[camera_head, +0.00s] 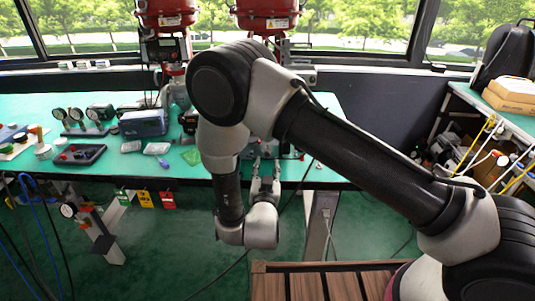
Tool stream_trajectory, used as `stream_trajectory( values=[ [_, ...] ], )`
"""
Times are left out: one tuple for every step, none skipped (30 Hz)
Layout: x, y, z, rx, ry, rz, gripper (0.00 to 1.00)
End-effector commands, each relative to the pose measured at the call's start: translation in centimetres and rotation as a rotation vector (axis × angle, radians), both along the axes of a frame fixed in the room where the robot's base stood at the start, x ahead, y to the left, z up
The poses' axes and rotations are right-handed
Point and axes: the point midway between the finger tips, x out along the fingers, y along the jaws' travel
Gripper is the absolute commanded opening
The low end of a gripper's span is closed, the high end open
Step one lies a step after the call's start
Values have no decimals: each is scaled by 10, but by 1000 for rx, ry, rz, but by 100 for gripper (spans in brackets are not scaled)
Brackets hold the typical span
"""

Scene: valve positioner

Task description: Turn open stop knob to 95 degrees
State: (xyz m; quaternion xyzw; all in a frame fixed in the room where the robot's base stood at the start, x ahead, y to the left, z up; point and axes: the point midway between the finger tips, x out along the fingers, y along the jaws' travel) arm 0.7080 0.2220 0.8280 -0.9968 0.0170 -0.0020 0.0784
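The open stop knob cannot be made out; my arm covers much of the area below the red valve actuators. A small part of a grey device (290,152) shows at the table's front edge, just right of my forearm. I cannot tell if it bears the knob. My gripper (264,168) points away from the camera toward this device, at the table's front edge. Its fingers are small and partly hidden by my wrist, so I cannot tell whether they are open, shut or touching anything.
Two red valve actuators (267,22) stand at the back of the green table (310,115). Gauges (76,115), a blue-grey box (143,123) and a dark tray (80,154) lie at left. Tags (146,198) hang off the front edge. A shelf with boxes (512,92) stands at right.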

Motion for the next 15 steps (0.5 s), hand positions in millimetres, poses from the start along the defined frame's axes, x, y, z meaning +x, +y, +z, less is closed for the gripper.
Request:
stream_trajectory(
  values=[
    [8,-2,0,1,0,-4,40],
    [13,-2,0,0,0,-4,40],
    [21,-2,0,1,1,-4,40],
    [26,-2,0,2,1,-4,40],
    [31,-2,0,2,1,-4,40],
    [38,-3,0,1,1,-4,40],
    [43,-3,0,0,-1,-3,40],
    [47,-3,0,1,-1,-3,40],
    [52,-3,0,1,0,-3,40],
    [55,-3,0,1,1,-3,40],
    [58,-3,0,0,1,-2,40],
    [61,-3,0,0,1,-2,40],
    [63,-3,0,0,1,-1,40],
    [64,-3,0,-1,1,-1,40],
    [65,-3,0,-1,1,-1,40]
  ],
)
